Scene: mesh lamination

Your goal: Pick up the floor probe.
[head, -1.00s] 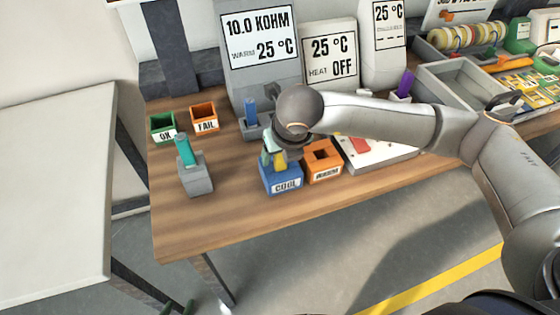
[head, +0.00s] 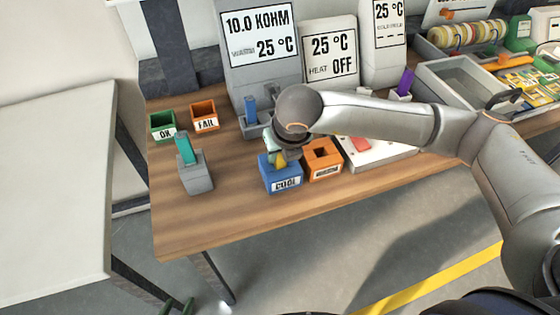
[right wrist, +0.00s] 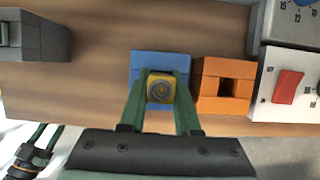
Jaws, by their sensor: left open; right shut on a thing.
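A yellow probe (head: 281,161) with a square head stands at the blue COOL block (head: 283,184). Its head shows from above in the right wrist view (right wrist: 161,90), over the blue block (right wrist: 160,60). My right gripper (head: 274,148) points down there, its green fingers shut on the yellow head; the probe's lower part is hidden. A teal probe (head: 185,149) stands in a grey holder at the left, and a blue one (head: 250,106) in a grey holder behind. No label shows which is the floor probe. My left gripper (head: 176,306) is open and empty, low at the bottom edge.
The orange WARM block (head: 322,171) stands close to the right of the COOL block, with a white panel (head: 385,158) with a red switch beyond. Green OK (head: 162,126) and orange FAIL (head: 204,116) bins stand at back left.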

